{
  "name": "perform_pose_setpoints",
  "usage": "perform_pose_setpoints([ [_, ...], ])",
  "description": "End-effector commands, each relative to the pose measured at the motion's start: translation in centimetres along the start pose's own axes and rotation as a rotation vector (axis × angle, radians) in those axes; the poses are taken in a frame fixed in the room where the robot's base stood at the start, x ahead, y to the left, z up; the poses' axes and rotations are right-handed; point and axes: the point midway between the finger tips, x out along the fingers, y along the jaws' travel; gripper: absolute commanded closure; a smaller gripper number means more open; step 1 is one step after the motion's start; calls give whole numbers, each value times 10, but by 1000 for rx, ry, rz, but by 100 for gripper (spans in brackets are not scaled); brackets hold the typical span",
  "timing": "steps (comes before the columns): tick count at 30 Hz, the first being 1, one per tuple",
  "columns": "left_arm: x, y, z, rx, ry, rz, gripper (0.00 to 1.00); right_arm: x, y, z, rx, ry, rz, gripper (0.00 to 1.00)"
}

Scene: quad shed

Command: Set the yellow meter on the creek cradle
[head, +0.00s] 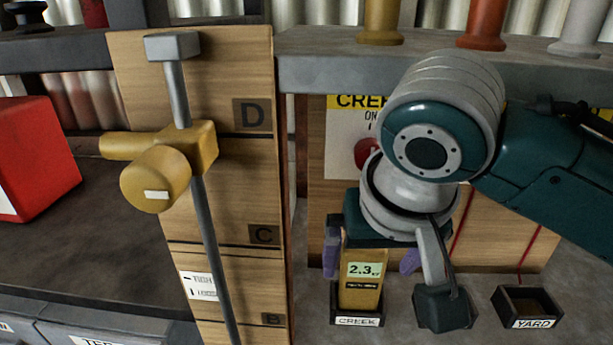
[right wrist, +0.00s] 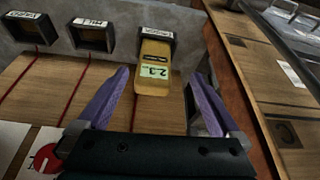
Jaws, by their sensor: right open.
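The yellow meter (head: 351,296) stands upright with its lower end in the black cradle labelled CREEK (head: 357,321). Its pale green display reads 2.3. My right gripper (head: 371,264) is open, with one purple finger on each side of the meter's upper part. In the right wrist view the meter (right wrist: 153,82) lies between and beyond the open fingers (right wrist: 160,76), with a gap visible on both sides. The cradle (right wrist: 158,33) shows at its far end. My left gripper is not in view.
A cradle labelled YARD (head: 528,305) sits to the right; another cradle (right wrist: 92,36) shows in the wrist view. A wooden board (head: 235,190) marked D, C, B stands left, with a yellow clamp (head: 160,165) on a rod. A red box (head: 35,160) is far left.

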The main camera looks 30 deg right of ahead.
Motion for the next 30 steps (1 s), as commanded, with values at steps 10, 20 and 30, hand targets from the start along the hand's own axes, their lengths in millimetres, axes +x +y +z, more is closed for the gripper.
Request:
perform_pose_setpoints([
  [10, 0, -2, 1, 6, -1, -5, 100, -28, 16, 123, -457, -65, -200, 0],
  [20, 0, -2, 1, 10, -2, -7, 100, -45, 49, 146, -612, -51, -176, 0],
  [30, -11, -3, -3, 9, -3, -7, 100, -57, 48, 141, -612, -52, -177, 0],
])
